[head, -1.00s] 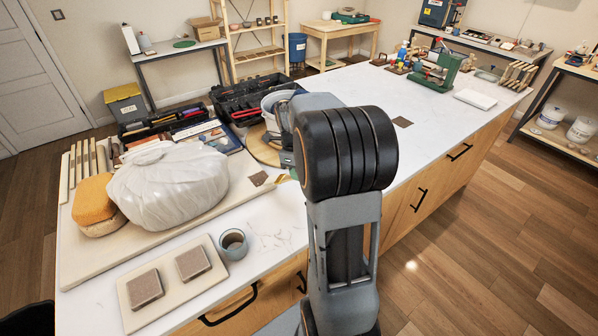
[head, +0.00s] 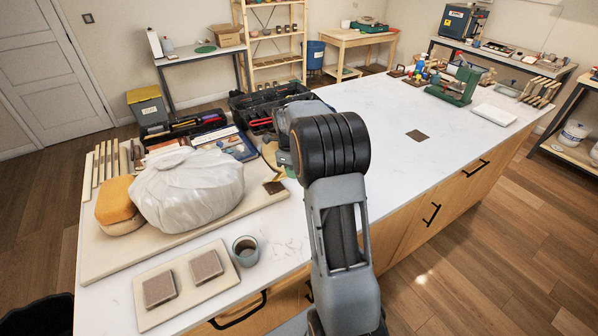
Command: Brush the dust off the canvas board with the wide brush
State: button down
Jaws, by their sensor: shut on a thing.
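A large beige board (head: 110,262), which I take for the canvas board, lies on the near left of the white worktop. A small brown square patch (head: 273,187) lies near its right end; I cannot tell whether it is dust. My gripper (head: 284,158) is partly visible over or just beyond that end, mostly hidden behind my own arm. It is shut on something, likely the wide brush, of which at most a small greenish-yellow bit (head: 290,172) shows. I cannot tell whether it touches the board.
A white wrapped bundle (head: 188,190) and an orange sponge-like block (head: 116,200) sit on the board. In front are a grey mug (head: 246,251) and a smaller board (head: 150,318) with two brown squares. Black toolboxes (head: 270,103) stand behind. The worktop's middle is mostly clear.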

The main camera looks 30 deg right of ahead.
jog(key=shift+f+b, duration=0.4)
jog(key=shift+f, duration=0.15)
dwell(0.4)
jog(key=shift+s+d+r, duration=0.15)
jog(key=shift+s+d, duration=0.35)
jog(key=shift+s, duration=0.3)
jog(key=s+d+b, duration=0.2)
jog(key=s+d, duration=0.1)
jog(key=s, duration=0.2)
jog(key=shift+s+f, duration=0.2)
jog(key=shift+f, duration=0.05)
dwell(0.8)
jog(key=shift+r, duration=0.1)
jog(key=shift+r+p, duration=0.65)
jog(key=shift+r, duration=0.35)
